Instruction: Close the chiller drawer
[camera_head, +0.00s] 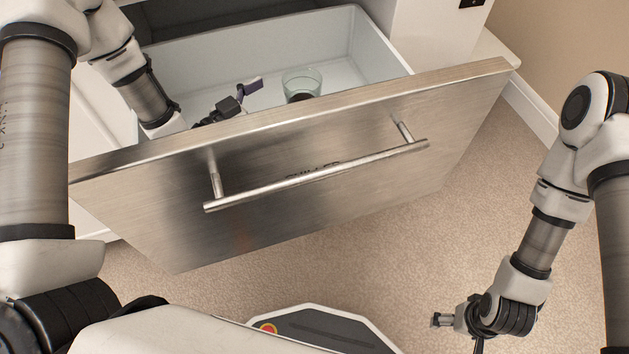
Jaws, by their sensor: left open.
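The chiller drawer (300,165) stands pulled out, with a brushed-steel front and a white-lined inside. A long bar handle (318,176) runs across its front, partly over dark lettering. My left gripper (240,95) is open and reaches over the left part of the drawer, behind the front panel. Its lower part is partly hidden by the panel's top edge. The handle is clear of both grippers. My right gripper (452,326) hangs low at the bottom right, apart from the drawer; its jaw opening is not clear.
A clear glass (302,82) with something dark at its base stands in the drawer, right of my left gripper. White cabinet parts (432,35) flank the drawer. Bare beige carpet (480,220) lies in front and to the right. A wall with a white skirting board (530,105) is at right.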

